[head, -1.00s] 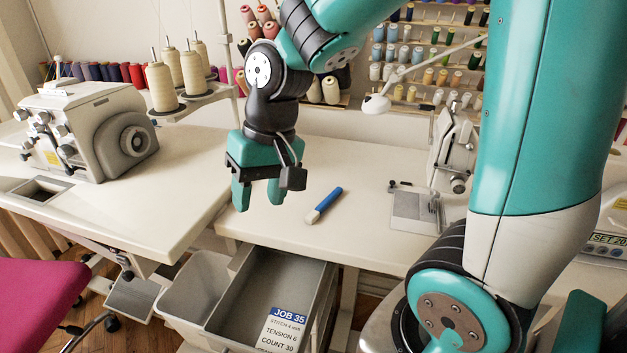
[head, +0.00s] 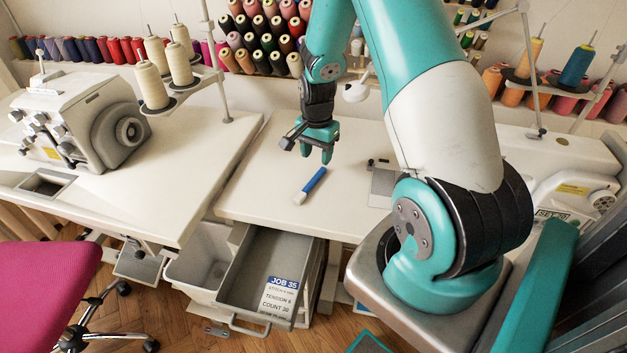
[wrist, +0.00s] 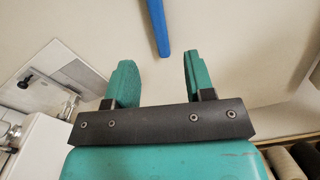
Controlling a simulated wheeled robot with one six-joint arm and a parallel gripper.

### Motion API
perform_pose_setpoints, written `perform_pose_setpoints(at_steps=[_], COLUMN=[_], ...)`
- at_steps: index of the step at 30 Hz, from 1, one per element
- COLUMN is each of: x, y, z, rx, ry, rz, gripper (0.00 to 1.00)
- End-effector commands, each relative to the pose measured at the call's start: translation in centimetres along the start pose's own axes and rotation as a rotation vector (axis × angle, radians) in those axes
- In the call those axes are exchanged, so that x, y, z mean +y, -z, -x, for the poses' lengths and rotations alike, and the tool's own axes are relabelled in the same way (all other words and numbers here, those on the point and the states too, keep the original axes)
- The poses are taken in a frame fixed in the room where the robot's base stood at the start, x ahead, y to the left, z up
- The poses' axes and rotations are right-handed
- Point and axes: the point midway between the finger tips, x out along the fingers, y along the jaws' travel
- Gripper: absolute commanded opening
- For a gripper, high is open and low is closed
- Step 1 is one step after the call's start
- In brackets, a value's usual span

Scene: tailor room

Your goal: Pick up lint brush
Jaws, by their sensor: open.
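The lint brush (head: 312,184) has a blue handle and a pale head. It lies flat on the white table (head: 262,195), with its handle pointing up and to the right in the head view. My gripper (head: 317,158) is open and empty above the table, just behind the handle end of the brush. In the wrist view only the blue handle (wrist: 157,24) shows, at the top, ahead of the gap between my two teal fingers (wrist: 157,78). The pale head is outside that view.
An open grey drawer (head: 268,268) with a JOB 35 label sticks out below the table. A sewing machine's metal plate (head: 381,187) lies right of the brush. A large machine (head: 85,120) stands on the left table. Thread stands line the back.

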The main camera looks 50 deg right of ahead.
Motion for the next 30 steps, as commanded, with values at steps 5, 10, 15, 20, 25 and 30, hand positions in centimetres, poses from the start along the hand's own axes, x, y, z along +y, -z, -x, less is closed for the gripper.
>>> perform_pose_setpoints(at_steps=[5, 10, 15, 20, 25, 30], x=[-0.1, 0.0, 0.0, 0.0, 0.0, 0.0], y=[0.0, -0.1, -0.2, -0.1, -0.1, -0.1], z=[-1.8, -3.3, -6.0, -7.1, -7.1, -7.1], rx=[0.0, -0.002, -0.001, 0.001, 0.001, 0.001], ry=[0.001, -0.001, -0.001, 0.002, 0.002, 0.002], rz=[0.001, 0.002, 0.001, 0.001, 0.002, 0.002], gripper=[0.49, 0.49, 0.49, 0.49, 0.49, 0.17])
